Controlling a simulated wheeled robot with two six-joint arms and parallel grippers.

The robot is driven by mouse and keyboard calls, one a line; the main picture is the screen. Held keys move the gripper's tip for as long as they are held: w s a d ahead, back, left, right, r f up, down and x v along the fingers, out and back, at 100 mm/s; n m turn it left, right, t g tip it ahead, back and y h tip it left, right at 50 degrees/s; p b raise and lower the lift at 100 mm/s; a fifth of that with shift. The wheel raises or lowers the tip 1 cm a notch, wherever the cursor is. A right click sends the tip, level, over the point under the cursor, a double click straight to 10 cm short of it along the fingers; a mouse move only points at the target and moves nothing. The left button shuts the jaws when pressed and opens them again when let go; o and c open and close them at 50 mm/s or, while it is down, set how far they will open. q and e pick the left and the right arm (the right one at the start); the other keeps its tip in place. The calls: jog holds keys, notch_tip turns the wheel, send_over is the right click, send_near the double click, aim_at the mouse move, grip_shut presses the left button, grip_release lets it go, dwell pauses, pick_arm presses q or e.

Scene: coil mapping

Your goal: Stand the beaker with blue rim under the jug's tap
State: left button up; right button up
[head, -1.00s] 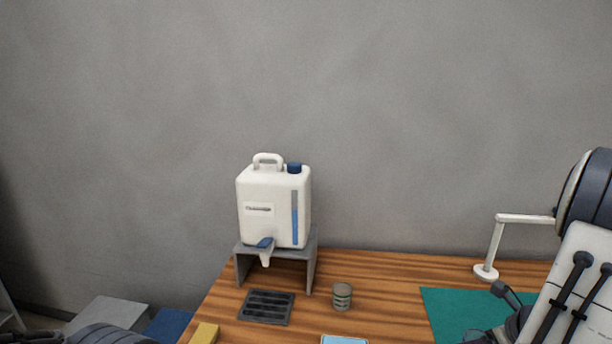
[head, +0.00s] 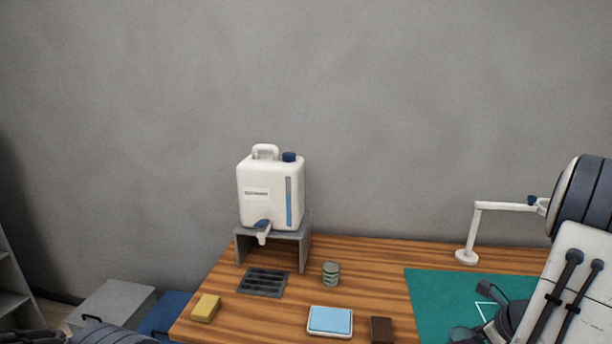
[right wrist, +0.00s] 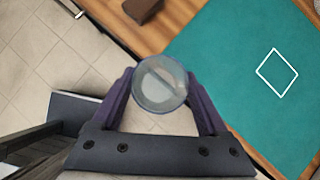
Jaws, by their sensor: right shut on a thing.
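The white jug (head: 270,200) with a blue cap stands on a grey stand (head: 305,250) at the table's back left. Its tap (head: 263,232) hangs over the front, above a dark slotted grate (head: 262,282) with nothing on it. In the right wrist view my right gripper (right wrist: 160,92) is shut on a clear round beaker (right wrist: 160,70), seen end-on; its rim looks pale grey-blue, but the colour is hard to tell. The held beaker is not clear in the head view, where my right arm fills the lower right. My left gripper does not show.
A small greenish banded cup (head: 331,274) stands right of the grate. A yellow block (head: 205,308), a light-blue pad in a white tray (head: 330,321) and a brown block (head: 381,329) lie nearer. A green mat (head: 430,290) and white lamp (head: 467,256) are at right.

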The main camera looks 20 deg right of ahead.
jog(key=w+a+f+n+g+y, duration=0.25)
jog(key=w+a+n, duration=0.25)
jog(key=a+n, duration=0.3)
jog(key=w+a+f+n+g+y, duration=0.25)
jog(key=w+a+n+g, duration=0.2)
jog(key=a+n, duration=0.35)
jog(key=a+f+n+g+h, duration=0.2)
jog(key=a+n+g+h, duration=0.1)
jog(key=a+n, duration=0.4)
jog(key=a+f+n+g+h, duration=0.3)
jog(key=a+n, duration=0.5)
jog(key=n, duration=0.3)
jog(key=shift+a, duration=0.3)
jog(key=shift+s, duration=0.1)
